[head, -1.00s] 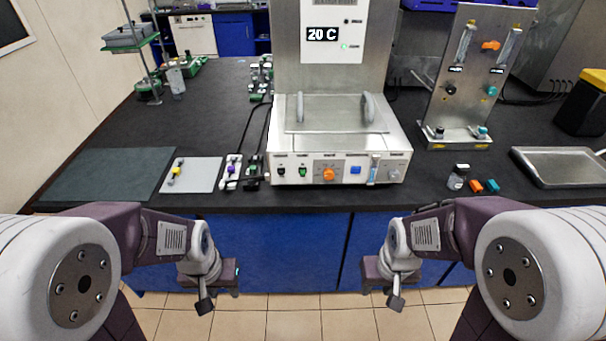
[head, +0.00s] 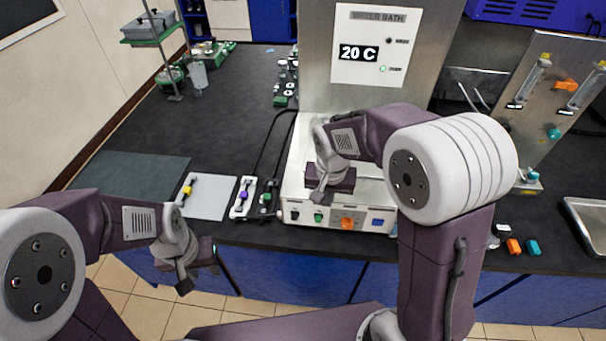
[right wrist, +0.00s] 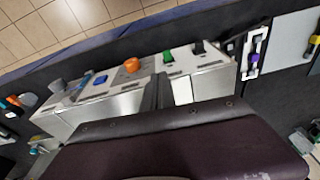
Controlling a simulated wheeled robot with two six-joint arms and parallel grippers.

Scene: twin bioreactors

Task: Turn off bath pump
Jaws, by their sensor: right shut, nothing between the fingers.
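The water bath (head: 290,190) stands on the bench, its display reading 20 C and a green light (head: 383,69) lit on its upper panel. Its front panel carries a black switch (head: 294,215), a green switch (head: 318,217), an orange knob (head: 347,222) and a blue button (head: 378,222); their labels are too small to read. My right gripper (head: 318,196) is shut and empty, just above the panel near the green switch. In the right wrist view its fingers (right wrist: 165,92) point toward the green switch (right wrist: 168,57), apparently apart from it. My left gripper (head: 184,287) looks shut and empty, in front of the bench.
Left of the bath are a white clamp with a purple part (head: 242,196), a dark one beside it, and a grey mat (head: 207,208). Orange (head: 514,246) and teal (head: 533,247) pieces and a metal tray (head: 590,225) lie right. My right arm hides part of the bath.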

